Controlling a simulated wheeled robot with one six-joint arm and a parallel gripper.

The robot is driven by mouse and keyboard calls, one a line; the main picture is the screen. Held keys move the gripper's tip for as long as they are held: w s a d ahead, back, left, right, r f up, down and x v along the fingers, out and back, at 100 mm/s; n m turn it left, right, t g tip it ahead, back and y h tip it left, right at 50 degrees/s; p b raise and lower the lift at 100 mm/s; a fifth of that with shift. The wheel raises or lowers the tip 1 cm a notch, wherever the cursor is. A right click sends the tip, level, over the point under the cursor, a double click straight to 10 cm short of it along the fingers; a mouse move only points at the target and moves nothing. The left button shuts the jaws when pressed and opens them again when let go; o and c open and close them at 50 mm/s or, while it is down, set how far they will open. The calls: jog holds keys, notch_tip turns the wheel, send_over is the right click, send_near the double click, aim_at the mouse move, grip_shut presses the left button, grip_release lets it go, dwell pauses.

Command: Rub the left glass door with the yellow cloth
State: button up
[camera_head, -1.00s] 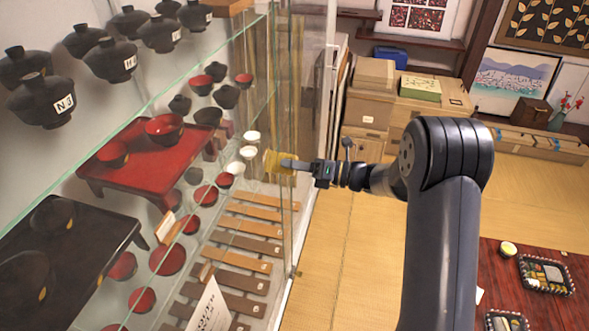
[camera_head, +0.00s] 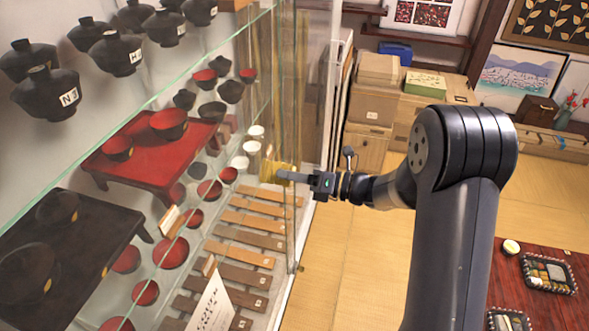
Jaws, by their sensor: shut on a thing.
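My gripper (camera_head: 287,175) is shut on the yellow cloth (camera_head: 268,171). The cloth is at the glass front of the display cabinet, near the far end of the pane that I see. It looks pressed to the glass door (camera_head: 283,128), but I cannot tell for sure that it touches. The glass is clear, and bowls and wooden slats show through it. My gripper hides part of the cloth. I cannot make out where one door ends and another begins.
Inside the cabinet are black lidded bowls (camera_head: 113,56), a red stand (camera_head: 185,142) and several wooden slats (camera_head: 240,238). Cardboard boxes (camera_head: 370,106) stand beyond my gripper. A red table (camera_head: 545,310) with trays is at lower right. The tatami floor (camera_head: 345,270) between is clear.

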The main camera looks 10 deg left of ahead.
jog(key=s, duration=0.7)
jog(key=shift+s+a, duration=0.35)
jog(key=shift+a, duration=0.05)
dwell(0.3)
jog(key=shift+s+d, duration=0.2)
jog(key=shift+d, duration=2.75)
jog(key=shift+d, duration=0.15)
jog(key=d, duration=0.2)
jog(key=shift+s+d, duration=0.1)
jog(key=shift+d, duration=0.25)
